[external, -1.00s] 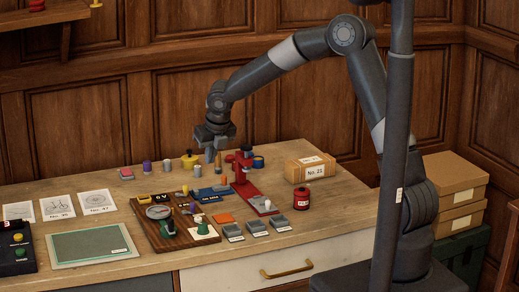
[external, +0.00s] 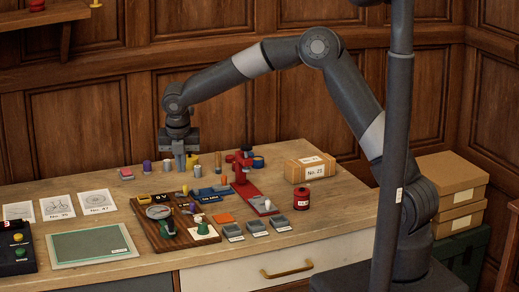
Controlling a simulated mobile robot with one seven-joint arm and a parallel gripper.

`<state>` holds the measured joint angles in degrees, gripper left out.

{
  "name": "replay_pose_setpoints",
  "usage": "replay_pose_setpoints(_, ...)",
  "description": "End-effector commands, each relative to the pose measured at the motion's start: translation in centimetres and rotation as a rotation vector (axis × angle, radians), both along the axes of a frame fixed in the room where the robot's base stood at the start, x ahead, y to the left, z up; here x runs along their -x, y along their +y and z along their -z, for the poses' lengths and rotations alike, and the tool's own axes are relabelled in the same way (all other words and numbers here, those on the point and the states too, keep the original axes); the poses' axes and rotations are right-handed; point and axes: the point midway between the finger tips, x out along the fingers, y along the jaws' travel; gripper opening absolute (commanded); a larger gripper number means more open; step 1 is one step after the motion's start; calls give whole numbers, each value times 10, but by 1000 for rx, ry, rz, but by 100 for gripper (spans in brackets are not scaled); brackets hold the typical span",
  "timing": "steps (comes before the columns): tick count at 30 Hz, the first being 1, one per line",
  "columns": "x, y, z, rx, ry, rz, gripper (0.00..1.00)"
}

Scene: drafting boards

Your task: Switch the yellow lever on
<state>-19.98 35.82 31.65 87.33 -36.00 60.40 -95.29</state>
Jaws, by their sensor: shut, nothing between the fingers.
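A small yellow-topped lever (external: 185,190) stands on the dark wooden board (external: 143,215), near its back right corner beside a black panel reading "0 V" (external: 160,197). It is too small to tell which way it is set. My gripper (external: 180,169) points down, shut and empty. In the picture it is just above and behind the lever, apart from it. It partly hides a yellow object (external: 192,161) at the back of the table.
A purple-topped lever (external: 193,208), a round gauge (external: 159,211), a green part (external: 168,230) and a white-and-green part (external: 202,228) crowd the board. A blue base (external: 210,195) and a red stand (external: 243,172) are to the right. Several small pieces line the back.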

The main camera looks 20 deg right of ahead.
Motion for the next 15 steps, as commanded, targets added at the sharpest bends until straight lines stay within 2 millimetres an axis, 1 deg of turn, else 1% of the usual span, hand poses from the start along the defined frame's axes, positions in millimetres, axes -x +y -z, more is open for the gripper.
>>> replay_pose_setpoints(5,-3,-2,13,1,2,0,0)
replay_pose_setpoints(8,-6,-3,30,2,3,-1,0)
replay_pose_setpoints(15,-18,-8,81,1,4,-1,0)
